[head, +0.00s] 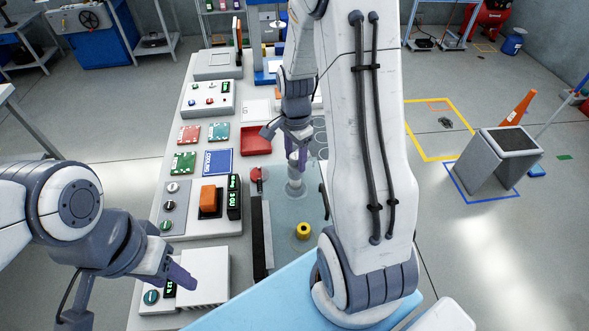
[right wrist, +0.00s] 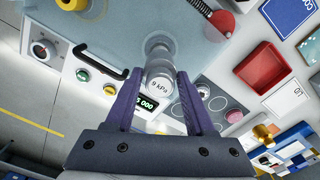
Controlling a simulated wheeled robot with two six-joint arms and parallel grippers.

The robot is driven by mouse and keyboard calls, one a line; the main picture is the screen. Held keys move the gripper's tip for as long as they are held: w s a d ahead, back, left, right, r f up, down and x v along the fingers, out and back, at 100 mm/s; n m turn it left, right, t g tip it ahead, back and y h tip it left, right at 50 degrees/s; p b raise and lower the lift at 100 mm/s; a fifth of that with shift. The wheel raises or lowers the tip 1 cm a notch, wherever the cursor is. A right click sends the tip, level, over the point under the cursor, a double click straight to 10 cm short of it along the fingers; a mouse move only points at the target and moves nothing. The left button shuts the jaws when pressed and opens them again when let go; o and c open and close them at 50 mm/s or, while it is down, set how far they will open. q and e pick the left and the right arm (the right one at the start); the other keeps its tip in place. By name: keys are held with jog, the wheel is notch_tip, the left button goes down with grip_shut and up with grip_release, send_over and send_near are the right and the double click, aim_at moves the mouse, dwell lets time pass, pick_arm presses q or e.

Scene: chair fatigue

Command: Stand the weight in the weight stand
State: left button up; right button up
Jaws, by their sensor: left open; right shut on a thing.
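I cannot tell whether the held piece touches the plate. A yellow ring-shaped piece (head: 303,231) stands nearer on the plate; I cannot tell which thing is the weight stand. My left gripper (head: 180,272) is open and empty at the lower left.
A red tray (head: 256,141), a red knob (head: 256,174), an orange block (head: 208,199) and a white ribbed box (head: 205,278) stand on the bench. Flat coloured boards lie left of the tray. My right arm hides the bench's right side.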

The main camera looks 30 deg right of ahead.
jog(key=shift+r+p, duration=1)
jog(key=shift+r, duration=0.3)
jog(key=shift+r+p, duration=1.85)
jog(key=shift+r, duration=0.2)
jog(key=shift+f, duration=0.1)
